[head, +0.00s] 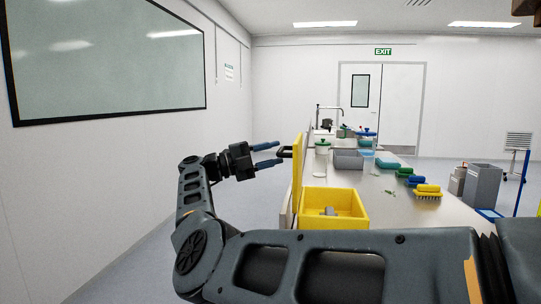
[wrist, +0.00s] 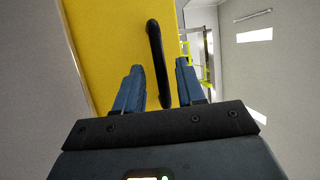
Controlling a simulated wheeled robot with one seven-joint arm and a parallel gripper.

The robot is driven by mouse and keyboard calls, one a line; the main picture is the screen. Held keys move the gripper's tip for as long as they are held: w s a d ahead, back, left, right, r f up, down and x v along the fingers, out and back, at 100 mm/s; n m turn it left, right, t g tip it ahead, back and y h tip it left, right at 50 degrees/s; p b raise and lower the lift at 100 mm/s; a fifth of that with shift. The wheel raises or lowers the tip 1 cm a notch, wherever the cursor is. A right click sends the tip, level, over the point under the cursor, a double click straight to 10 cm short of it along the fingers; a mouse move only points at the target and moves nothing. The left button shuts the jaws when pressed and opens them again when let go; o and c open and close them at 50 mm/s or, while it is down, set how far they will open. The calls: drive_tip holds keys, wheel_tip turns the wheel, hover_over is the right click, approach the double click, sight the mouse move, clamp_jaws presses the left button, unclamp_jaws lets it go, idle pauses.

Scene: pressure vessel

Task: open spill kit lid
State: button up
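The spill kit is a yellow open-topped box (head: 333,222) on the near left end of the bench, with a small grey item inside. Its yellow lid (head: 297,172) stands about upright at the box's left side. The lid's face fills much of the wrist view (wrist: 115,35), with a black bar handle (wrist: 156,50) on it. My gripper (head: 272,154) is left of the lid, near its upper part. Its blue fingers (wrist: 159,68) are apart, and the handle shows between them in the wrist view. I cannot tell whether a finger touches the handle.
The bench (head: 440,211) runs away to the right of the box. On it are a grey bin (head: 348,160), several coloured brushes (head: 428,191) and a tap (head: 318,112). Grey bins (head: 483,184) stand on the floor at right. The floor left of the bench looks clear.

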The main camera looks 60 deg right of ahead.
drive_tip(key=b+v, duration=0.2)
drive_tip(key=v, duration=0.5)
drive_tip(key=shift+w+a, duration=0.25)
drive_tip(key=shift+f, duration=0.1)
idle(0.4)
